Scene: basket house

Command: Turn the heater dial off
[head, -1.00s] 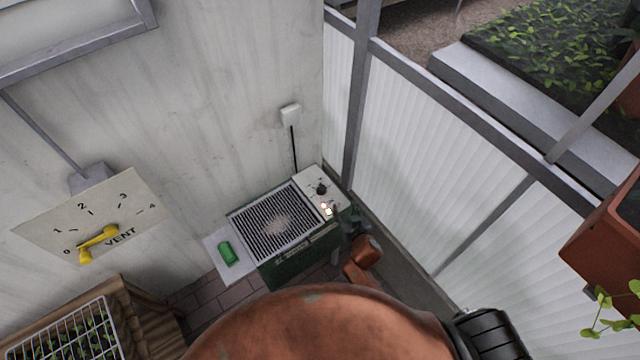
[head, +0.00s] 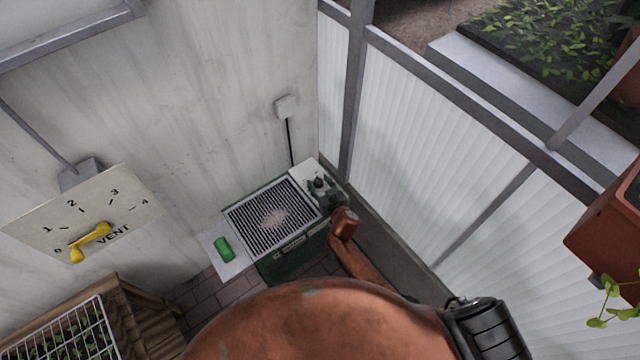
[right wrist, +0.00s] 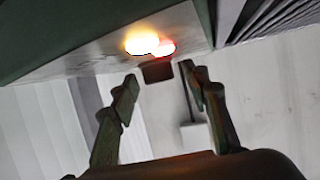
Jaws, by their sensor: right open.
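The heater (head: 290,262) is a dark green box with a black grille, standing low by the wall corner. Its pale control panel (head: 305,170) is at the right end of its top. My right gripper (head: 322,190) is over this panel and covers much of it. In the right wrist view the dark dial (right wrist: 158,72) lies between the two open fingertips of my right gripper (right wrist: 160,75), with a gap visible on each side. A yellow-white lamp (right wrist: 141,43) and a red lamp (right wrist: 165,48) glow beside the dial. The dial's pointer setting cannot be read. My left gripper is out of view.
A white shelf with a green object (head: 223,249) adjoins the heater's left side. A vent plate (head: 130,205) with a yellow lever (head: 90,240) is on the wall. Ribbed panels (head: 430,150) stand close on the right. A wire-covered seedling tray (head: 70,335) is lower left.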

